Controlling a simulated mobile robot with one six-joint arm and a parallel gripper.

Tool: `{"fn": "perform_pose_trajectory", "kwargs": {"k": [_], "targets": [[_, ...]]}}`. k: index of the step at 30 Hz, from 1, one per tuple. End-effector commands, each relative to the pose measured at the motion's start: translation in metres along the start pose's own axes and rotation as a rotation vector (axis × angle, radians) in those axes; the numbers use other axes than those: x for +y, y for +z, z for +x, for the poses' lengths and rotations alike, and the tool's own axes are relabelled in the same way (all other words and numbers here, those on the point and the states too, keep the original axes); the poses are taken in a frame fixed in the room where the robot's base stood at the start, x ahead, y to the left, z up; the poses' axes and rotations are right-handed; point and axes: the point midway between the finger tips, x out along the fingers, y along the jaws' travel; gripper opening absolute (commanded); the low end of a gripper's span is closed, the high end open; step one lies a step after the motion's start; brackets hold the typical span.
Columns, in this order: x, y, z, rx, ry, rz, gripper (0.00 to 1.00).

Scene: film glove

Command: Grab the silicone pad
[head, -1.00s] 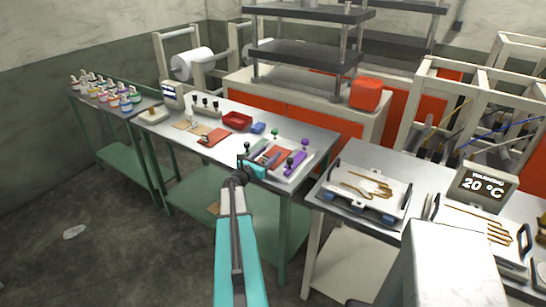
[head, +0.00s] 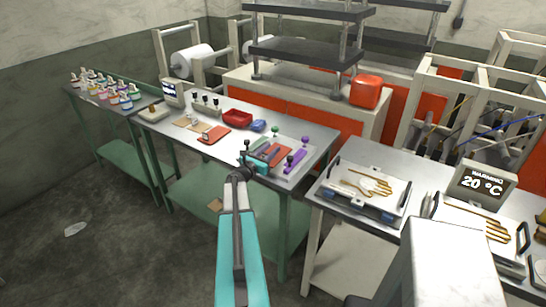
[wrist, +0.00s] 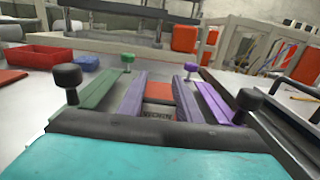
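An orange-red flat pad (head: 280,153), which looks like the silicone pad, lies between a green bar (head: 260,147) and a purple bar (head: 295,160) on the right of the steel table. My gripper (head: 257,160) is at the table's front edge, close to the bars.
Black knobs (wrist: 67,75) stand near my gripper, with green and purple knobs behind. A red tray (head: 237,118) and blue item (head: 258,126) lie farther back. A bench with glove-shaped forms (head: 370,187) stands to the right. The floor at left is mostly clear.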

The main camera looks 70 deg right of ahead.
Motion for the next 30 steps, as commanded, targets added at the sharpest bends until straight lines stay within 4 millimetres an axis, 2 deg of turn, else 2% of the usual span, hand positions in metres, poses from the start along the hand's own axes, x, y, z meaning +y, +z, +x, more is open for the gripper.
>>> {"fn": "perform_pose_trajectory", "kwargs": {"k": [1,3,17,23,30], "targets": [[0.000,0.000,0.000,0.000,0.001,0.000,0.16],[0.000,0.000,0.000,0.000,0.001,0.000,0.04],[0.000,0.007,0.000,-0.001,0.000,0.001,0.03],[-0.001,0.022,0.000,-0.002,0.000,0.002,0.03],[-0.001,0.051,0.000,-0.003,0.000,0.002,0.03]]}}
